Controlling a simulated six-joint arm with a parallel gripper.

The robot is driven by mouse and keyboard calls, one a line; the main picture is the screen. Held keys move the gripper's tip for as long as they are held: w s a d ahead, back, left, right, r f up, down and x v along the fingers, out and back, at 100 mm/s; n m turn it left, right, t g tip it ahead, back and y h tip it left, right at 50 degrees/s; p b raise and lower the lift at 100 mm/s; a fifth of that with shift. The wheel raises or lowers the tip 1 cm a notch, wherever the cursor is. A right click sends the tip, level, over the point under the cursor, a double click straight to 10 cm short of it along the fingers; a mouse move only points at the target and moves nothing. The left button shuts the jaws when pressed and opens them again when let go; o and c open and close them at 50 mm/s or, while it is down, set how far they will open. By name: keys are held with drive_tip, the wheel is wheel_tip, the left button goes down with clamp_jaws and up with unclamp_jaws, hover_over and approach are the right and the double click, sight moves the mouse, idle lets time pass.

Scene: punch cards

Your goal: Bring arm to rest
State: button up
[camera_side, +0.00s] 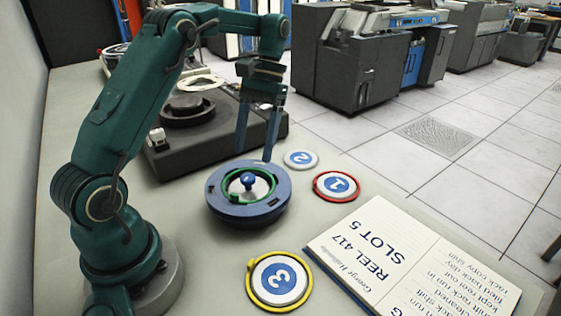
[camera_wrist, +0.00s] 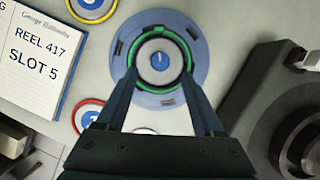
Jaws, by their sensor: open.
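My gripper (camera_side: 254,155) is open and empty, pointing down above the back part of a round blue reel-like base (camera_side: 222,211). A green ring (camera_side: 229,190) sits on the base around a pale centre with a blue knob (camera_side: 249,180). In the wrist view my fingers (camera_wrist: 158,76) reach toward the near edge of the blue base (camera_wrist: 200,55), one on each side of its middle. The green ring (camera_wrist: 188,48) and knob (camera_wrist: 160,61) show between and beyond the fingertips. In the side view the fingertips appear apart from the knob.
Disc 1 (camera_side: 337,185) has a red rim, disc 3 (camera_side: 279,280) a yellow rim, and disc 2 (camera_side: 300,159) a pale rim. An open notebook (camera_side: 395,255) reads "REEL 417 SLOT 5". A dark deck (camera_side: 180,160) stands behind. Grey machines (camera_side: 345,80) stand beyond the table.

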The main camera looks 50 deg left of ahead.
drive_tip(key=s+d+r+m+t+y, duration=0.25)
drive_tip(key=s+d+r+t, duration=0.2)
drive_tip(key=d+r, duration=0.4)
drive_tip(key=s+d+f+m+t, duration=0.2)
drive_tip(key=s+f+t, duration=0.2)
drive_tip(key=s, duration=0.3)
drive_tip(key=shift+s+d+t+h, duration=0.25)
drive_tip(key=shift+d+t+h, duration=0.1)
drive_tip(key=shift+t, duration=0.2)
idle(0.5)
